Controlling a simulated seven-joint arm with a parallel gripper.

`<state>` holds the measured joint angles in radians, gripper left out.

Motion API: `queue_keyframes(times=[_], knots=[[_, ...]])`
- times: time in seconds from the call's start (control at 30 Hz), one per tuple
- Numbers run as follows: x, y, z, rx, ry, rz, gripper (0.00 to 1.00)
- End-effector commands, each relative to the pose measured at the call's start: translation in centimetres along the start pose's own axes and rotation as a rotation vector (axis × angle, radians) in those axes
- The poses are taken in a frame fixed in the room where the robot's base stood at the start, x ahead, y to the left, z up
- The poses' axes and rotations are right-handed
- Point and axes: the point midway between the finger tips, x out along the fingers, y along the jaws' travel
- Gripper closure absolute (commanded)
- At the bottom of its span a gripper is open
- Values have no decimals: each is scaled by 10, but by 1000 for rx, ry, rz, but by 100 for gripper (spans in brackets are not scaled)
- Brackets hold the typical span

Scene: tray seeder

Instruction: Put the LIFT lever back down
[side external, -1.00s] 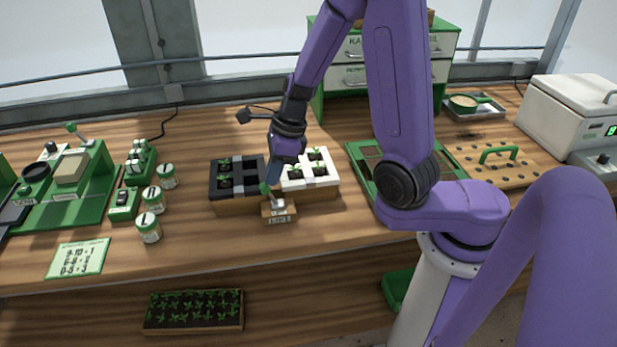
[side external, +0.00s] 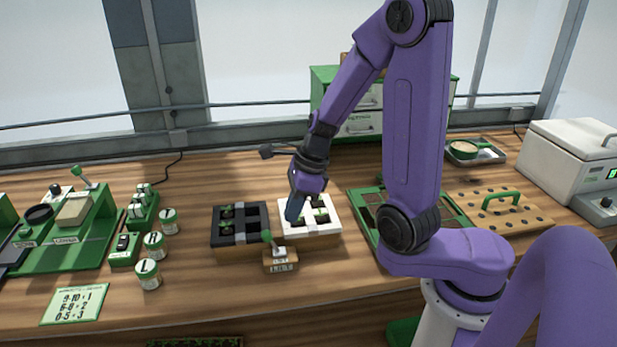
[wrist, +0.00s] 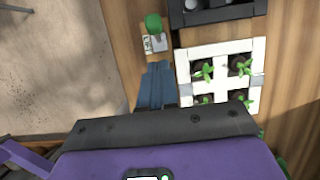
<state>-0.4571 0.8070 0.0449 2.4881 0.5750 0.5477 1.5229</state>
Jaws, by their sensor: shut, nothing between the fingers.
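The LIFT lever is a green knob (side external: 266,236) on a short stem, standing up and leaning left from a small wooden block (side external: 281,265) with a label. In the wrist view the knob (wrist: 153,24) and its metal plate (wrist: 155,43) lie beyond the fingertips. My gripper (side external: 293,216) is shut and empty, its blue-grey fingers together. It is above and to the right of the knob, over the left edge of the white seedling frame (side external: 334,228), apart from the lever. The closed fingers (wrist: 157,82) also show in the wrist view.
A black seedling frame (side external: 215,237) stands behind and left of the lever, beside the white one. Labelled jars (side external: 149,274) and a score card (side external: 74,304) are to the left. The bench in front of the lever is clear.

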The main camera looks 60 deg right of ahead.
Motion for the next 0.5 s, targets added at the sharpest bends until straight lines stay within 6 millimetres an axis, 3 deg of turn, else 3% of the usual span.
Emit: queue_keyframes(times=[0.5], knots=[[-77, -1, -3, -1, -1, -7, 100]])
